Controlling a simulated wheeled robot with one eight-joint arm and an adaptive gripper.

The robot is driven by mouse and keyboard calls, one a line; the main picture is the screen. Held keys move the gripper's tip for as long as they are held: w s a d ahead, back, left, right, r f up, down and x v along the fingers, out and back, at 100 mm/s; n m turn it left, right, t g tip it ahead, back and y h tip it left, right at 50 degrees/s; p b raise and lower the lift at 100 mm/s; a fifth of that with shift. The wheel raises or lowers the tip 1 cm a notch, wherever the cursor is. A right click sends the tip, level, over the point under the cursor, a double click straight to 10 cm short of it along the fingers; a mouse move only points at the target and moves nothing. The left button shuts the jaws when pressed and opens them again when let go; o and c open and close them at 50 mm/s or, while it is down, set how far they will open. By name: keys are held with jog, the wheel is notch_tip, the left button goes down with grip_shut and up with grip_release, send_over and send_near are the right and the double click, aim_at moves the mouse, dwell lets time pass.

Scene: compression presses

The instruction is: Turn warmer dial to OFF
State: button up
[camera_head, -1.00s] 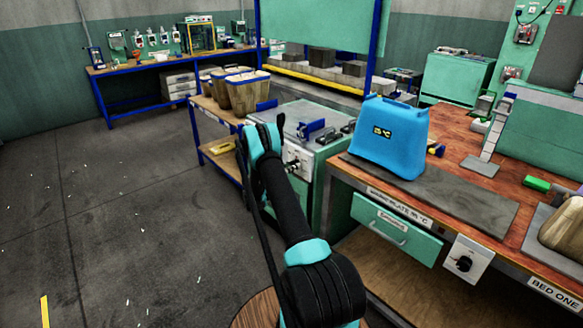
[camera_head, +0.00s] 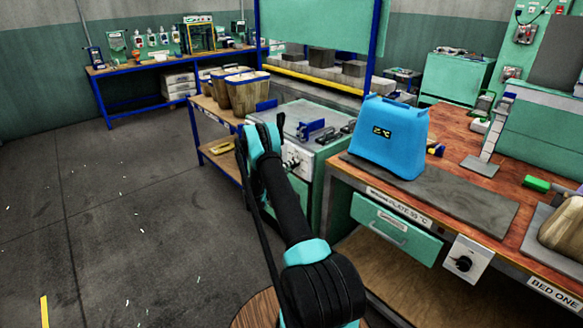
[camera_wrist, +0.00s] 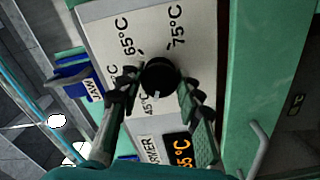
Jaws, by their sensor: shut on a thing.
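The warmer dial (camera_wrist: 160,76) is a round black knob on a pale plate (camera_wrist: 113,14) in the wrist view. Printed marks of 45°C, 65°C and 75°C stand around it, and another mark is partly covered by a finger. In the head view the pale plate (camera_head: 301,160) shows on the green warmer cabinet (camera_head: 335,153), beside my arm.
A side table with bins (camera_head: 247,95) stands behind the cabinet.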

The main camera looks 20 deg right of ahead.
jog(key=n, duration=1)
jog(key=shift+n, duration=0.3)
dwell(0.4)
jog(key=o, duration=1.2)
jog(key=shift+c, duration=0.2)
jog(key=shift+a+r, duration=0.1)
jog(key=v, duration=1.2)
jog(key=shift+r, duration=0.1)
